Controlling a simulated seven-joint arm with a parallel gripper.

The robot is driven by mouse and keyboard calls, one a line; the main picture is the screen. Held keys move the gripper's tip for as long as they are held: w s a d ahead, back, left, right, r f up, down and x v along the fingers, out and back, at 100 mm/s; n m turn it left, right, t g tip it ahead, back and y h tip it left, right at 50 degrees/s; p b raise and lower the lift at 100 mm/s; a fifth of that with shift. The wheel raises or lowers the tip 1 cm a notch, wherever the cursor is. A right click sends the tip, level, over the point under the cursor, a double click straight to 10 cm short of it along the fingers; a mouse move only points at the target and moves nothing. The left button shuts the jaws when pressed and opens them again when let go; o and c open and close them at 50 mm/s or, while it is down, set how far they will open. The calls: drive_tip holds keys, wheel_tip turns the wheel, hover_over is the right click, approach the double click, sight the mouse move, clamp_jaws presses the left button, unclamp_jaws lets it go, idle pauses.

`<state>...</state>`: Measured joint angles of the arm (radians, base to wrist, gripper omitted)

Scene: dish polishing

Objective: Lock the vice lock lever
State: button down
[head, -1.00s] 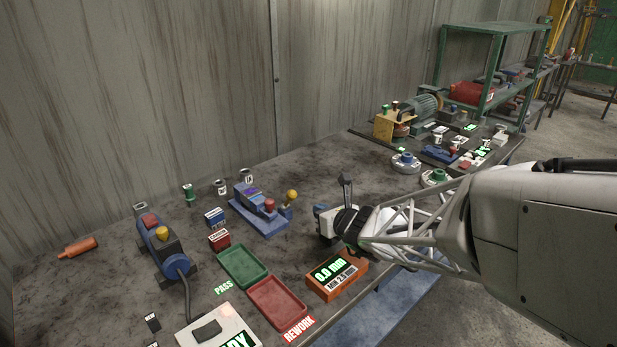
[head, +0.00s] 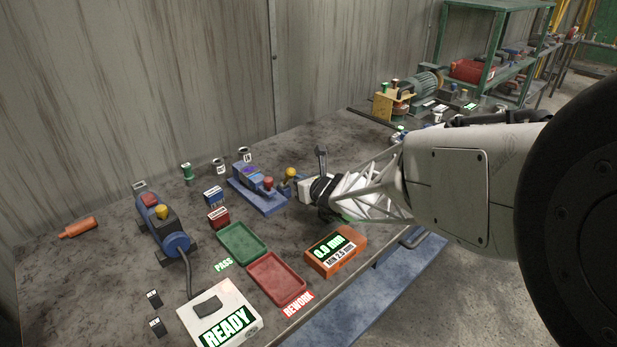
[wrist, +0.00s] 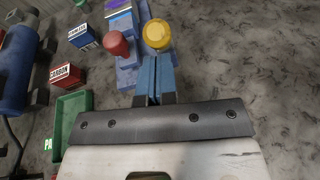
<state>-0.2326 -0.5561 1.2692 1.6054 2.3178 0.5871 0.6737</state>
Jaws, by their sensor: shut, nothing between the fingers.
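The vice (head: 258,199) is a blue fixture on the bench in the head view, with a grey-blue block on it. It carries a red knob (head: 268,183), and a yellow ball knob (head: 290,173) stands at its right end. No label tells which knob is the lock lever. My gripper (head: 298,187) is just right of the yellow knob. In the wrist view, my gripper's blue fingertips (wrist: 156,70) are closed together with nothing between them. The yellow knob (wrist: 157,34) is right ahead of the tips; contact cannot be told. The red knob (wrist: 116,43) is to its left.
Blue (head: 213,196) and red (head: 218,217) small boxes stand left of the vice. The green tray (head: 242,262), red tray (head: 277,302) and orange gauge box (head: 350,262) lie nearer the front edge. A blue polishing tool (head: 160,215) is further left.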

sight(290, 170)
drive_tip(key=shift+w+a+f, duration=0.15)
drive_tip(key=shift+w+a, duration=0.2)
drive_tip(key=shift+w, duration=0.05)
drive_tip(key=shift+w+a+r+g+h, duration=0.5)
drive_tip(key=shift+r+g+h, duration=0.2)
drive_tip(key=shift+g, duration=0.2)
idle(1.4)
drive_tip(key=shift+r, duration=0.1)
drive_tip(key=shift+w+a+g, duration=0.1)
drive_tip(key=shift+w+g, duration=0.05)
drive_tip(key=shift+g, duration=0.15)
drive_tip(key=shift+w+a+r+g+h, duration=0.5)
drive_tip(key=shift+a+r+g+h, duration=0.1)
drive_tip(key=shift+h, duration=0.2)
drive_tip(key=shift+w+a+r, duration=0.15)
drive_tip(key=shift+w+a, duration=0.05)
drive_tip(key=shift+w, duration=0.1)
drive_tip(key=shift+w+a+r, duration=0.2)
drive_tip(key=shift+w+a, duration=0.3)
drive_tip(key=shift+w+a+r, duration=0.15)
drive_tip(key=shift+w+a, duration=1.45)
